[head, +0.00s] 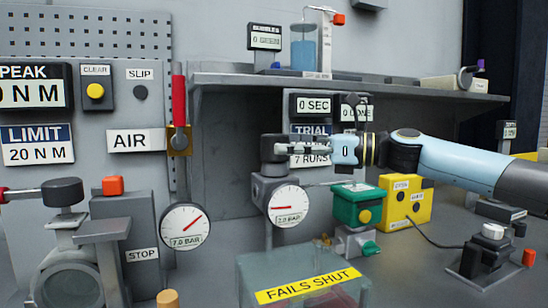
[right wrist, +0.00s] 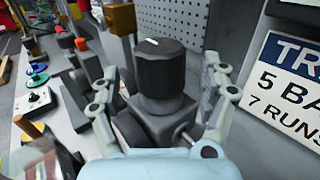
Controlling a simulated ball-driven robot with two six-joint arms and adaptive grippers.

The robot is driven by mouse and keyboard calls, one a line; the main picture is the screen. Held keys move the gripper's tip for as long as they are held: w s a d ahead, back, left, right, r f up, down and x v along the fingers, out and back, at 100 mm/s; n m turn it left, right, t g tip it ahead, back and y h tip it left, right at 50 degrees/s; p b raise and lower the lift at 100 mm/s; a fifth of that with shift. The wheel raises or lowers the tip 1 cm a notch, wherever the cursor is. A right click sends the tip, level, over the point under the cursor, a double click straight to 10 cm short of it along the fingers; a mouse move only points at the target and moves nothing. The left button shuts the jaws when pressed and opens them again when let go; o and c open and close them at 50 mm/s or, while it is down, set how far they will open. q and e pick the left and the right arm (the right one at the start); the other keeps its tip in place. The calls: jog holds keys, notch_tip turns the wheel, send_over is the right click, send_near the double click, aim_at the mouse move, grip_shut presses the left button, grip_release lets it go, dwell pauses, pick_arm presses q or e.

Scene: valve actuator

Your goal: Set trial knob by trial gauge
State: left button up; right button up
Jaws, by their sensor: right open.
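My right gripper (head: 282,147) reaches in from the right at knob height. In the right wrist view its open fingers (right wrist: 165,82) stand on both sides of the knob, with gaps visible.
The trial sign (right wrist: 288,85) reads 5 BAR, 7 RUNS behind the gripper. A 7.0 BAR gauge (head: 186,227) and red-handled lever (head: 179,100) stand left. A clear FAILS SHUT box (head: 255,270) is in front. Green (head: 358,205) and yellow boxes (head: 405,200) sit below my right arm.

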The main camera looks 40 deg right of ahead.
jog(key=x, duration=0.2)
jog(key=shift+w+a+r+p, duration=0.15)
jog(key=shift+w+p, duration=0.15)
jog(key=shift+w+a, duration=0.4)
jog(key=shift+w, duration=0.1)
